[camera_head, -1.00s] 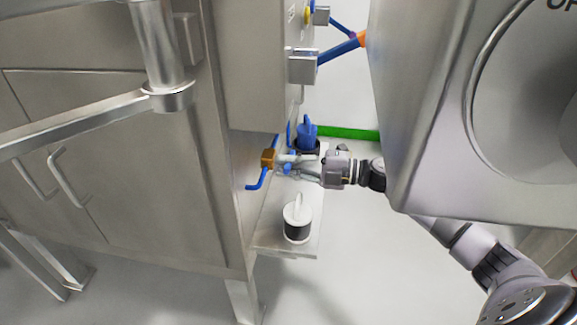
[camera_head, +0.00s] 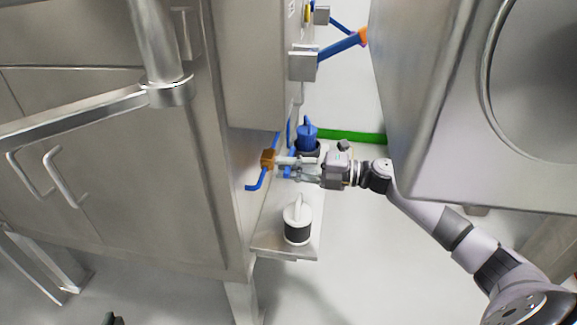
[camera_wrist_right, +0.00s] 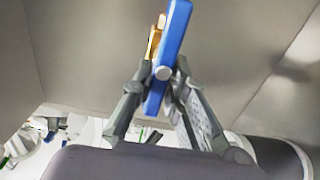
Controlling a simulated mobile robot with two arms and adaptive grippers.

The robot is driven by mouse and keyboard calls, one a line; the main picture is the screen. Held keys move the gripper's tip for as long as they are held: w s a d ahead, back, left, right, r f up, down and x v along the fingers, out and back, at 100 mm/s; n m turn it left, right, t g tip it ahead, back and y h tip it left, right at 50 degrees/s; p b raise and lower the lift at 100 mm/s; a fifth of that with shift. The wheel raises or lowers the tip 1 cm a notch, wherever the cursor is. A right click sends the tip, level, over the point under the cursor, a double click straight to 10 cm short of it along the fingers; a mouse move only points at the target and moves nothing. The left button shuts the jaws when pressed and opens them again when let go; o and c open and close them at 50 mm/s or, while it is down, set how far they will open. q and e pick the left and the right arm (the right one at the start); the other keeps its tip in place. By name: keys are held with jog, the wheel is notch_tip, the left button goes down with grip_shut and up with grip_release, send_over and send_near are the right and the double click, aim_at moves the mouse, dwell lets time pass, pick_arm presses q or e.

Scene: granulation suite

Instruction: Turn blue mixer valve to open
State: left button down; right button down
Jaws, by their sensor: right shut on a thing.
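The mixer valve has a brass body (camera_head: 268,159) on blue tubing at the side of the steel cabinet. Its blue handle (camera_head: 287,171) is mostly hidden by my fingers in the head view. In the right wrist view the blue handle (camera_wrist_right: 170,50) is a long flat bar, slightly tilted, with a round pin on it and the brass part behind. My right gripper (camera_head: 291,166) is shut on the handle, with one finger on each side of it; it also shows in the right wrist view (camera_wrist_right: 163,76). My left gripper is not in view.
A white-topped knob-like container (camera_head: 297,221) and a blue-topped one (camera_head: 307,136) stand on the low steel shelf (camera_head: 284,246). The large steel cabinet (camera_head: 120,170) fills the left. A steel housing (camera_head: 430,120) overhangs my right arm.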

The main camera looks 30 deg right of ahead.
jog(key=c, duration=1.8)
grip_release()
jog(key=shift+r, duration=0.2)
jog(key=shift+o, duration=1.3)
jog(key=shift+f, duration=0.1)
jog(key=v, duration=1.2)
